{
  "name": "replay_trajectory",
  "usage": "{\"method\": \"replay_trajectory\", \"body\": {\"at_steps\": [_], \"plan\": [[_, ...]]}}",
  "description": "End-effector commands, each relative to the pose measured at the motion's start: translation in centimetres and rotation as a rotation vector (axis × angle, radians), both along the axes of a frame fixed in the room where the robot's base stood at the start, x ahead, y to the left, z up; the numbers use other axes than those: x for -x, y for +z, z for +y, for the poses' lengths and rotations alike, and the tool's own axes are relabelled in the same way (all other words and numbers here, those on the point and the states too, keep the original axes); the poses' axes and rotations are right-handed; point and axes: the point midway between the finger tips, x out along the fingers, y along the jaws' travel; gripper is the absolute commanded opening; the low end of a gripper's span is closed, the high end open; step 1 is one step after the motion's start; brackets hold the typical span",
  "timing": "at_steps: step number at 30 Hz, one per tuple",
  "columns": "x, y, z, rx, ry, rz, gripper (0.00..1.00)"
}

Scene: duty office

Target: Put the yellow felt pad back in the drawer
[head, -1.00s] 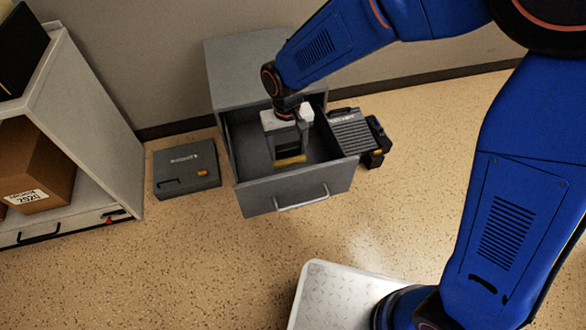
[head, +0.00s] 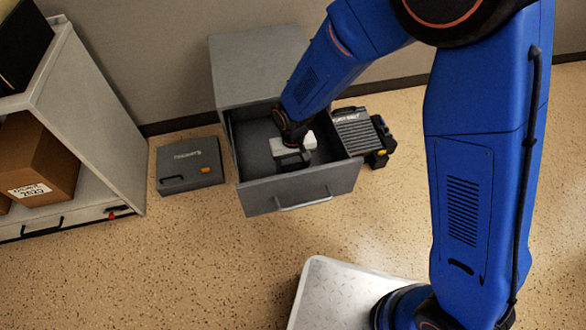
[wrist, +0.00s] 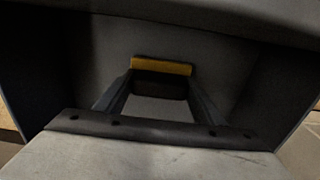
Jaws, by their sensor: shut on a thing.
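The grey drawer (head: 262,197) is pulled open from its cabinet. My gripper (head: 293,160) is down inside the drawer, between its walls. In the wrist view, my gripper (wrist: 160,85) is shut on the yellow felt pad (wrist: 160,65), a narrow yellow strip across the fingertips. The drawer's grey floor shows around the pad in that view. I cannot tell whether the pad touches the floor. In the head view the pad is hidden behind my gripper and arm.
A dark grey case (head: 188,167) lies on the floor left of the drawer. A ribbed dark case (head: 357,136) stands to its right. A white shelf unit (head: 92,125) with a cardboard box (head: 38,160) is at the far left. Speckled floor in front of the drawer is clear.

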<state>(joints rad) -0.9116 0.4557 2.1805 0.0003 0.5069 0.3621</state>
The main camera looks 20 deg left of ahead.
Motion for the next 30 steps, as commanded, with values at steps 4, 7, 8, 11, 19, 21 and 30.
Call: {"method": "replay_trajectory", "body": {"at_steps": [4, 7, 8, 11, 19, 21, 30], "plan": [[0.0, -0.5, 0.0, -0.002, 0.000, -0.001, 0.41], [0.0, -0.5, 0.0, -0.002, 0.000, -0.001, 0.41], [0.0, -0.5, 0.0, -0.001, 0.000, 0.000, 0.41], [0.0, -0.6, 0.0, -0.001, 0.000, -0.001, 0.41], [0.0, -0.7, 0.0, -0.001, 0.000, -0.001, 0.81], [0.0, -0.7, 0.0, -0.001, 0.000, -0.001, 0.81], [-0.1, 1.0, 0.1, -0.003, 0.000, -0.003, 0.81]]}}
